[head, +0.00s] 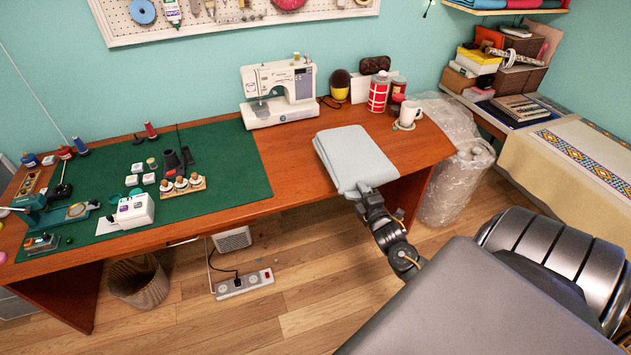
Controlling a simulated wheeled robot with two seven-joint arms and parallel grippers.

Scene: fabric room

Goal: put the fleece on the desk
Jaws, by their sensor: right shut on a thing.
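The fleece is a folded, pale grey-blue cloth (352,158) over the right part of the wooden desk (283,165). My right gripper (368,193) is shut on the fleece at its near edge, by the desk's front edge. I cannot tell whether the fleece rests on the desk top or hangs just above it. The gripper's fingertips are partly hidden by the cloth. My left gripper is not in view.
A white sewing machine (279,92) stands behind and left of the fleece. A red tin (378,92) and a white mug (409,112) stand behind it to the right. A green mat (225,165) with sewing items covers the left. A power strip (243,284) lies on the floor.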

